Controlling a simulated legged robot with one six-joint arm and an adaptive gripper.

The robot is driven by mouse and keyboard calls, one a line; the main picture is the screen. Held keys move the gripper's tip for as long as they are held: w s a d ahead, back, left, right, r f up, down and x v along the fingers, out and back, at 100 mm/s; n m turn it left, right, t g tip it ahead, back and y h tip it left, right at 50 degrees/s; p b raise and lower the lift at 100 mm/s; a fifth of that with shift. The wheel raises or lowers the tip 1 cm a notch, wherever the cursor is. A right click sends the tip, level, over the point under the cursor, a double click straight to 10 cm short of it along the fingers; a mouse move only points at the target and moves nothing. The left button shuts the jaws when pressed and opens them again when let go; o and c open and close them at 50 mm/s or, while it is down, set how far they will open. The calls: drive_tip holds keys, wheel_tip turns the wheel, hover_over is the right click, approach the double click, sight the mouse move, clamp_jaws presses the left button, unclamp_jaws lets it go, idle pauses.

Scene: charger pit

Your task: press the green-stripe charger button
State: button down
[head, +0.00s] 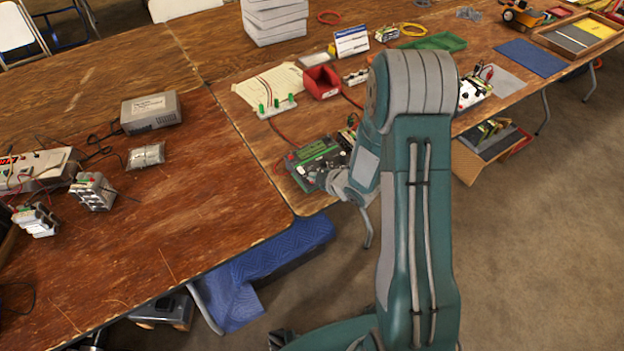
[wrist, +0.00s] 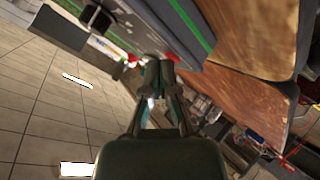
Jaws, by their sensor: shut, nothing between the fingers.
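A charger with a green stripe (wrist: 192,28) shows as a grey body at the top of the wrist view. In the head view, a green-topped device (head: 318,158) sits near the table's front edge and looks like the same charger. My gripper (wrist: 158,68) is shut and empty, with its fingertips close to the charger's end. A small red part (wrist: 173,58) shows right beside the fingertips; I cannot tell whether it is the button or whether they touch. In the head view my gripper (head: 322,181) is at the near side of the device, partly hidden by my arm.
A red bin (head: 322,83) and a white board with green posts (head: 276,106) stand behind the device. A grey box (head: 150,112) and other units are on the left table.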

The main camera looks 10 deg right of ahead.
drive_tip(key=shift+s+d+r, duration=0.1)
drive_tip(key=shift+r, duration=0.65)
drive_tip(key=shift+r, duration=0.1)
drive_tip(key=shift+s+d+r, duration=0.1)
drive_tip(key=shift+s+r, duration=0.15)
drive_tip(key=shift+r, duration=0.95)
drive_tip(key=shift+s+d+r, duration=0.1)
drive_tip(key=shift+s+r, duration=0.1)
drive_tip(key=shift+r, duration=0.95)
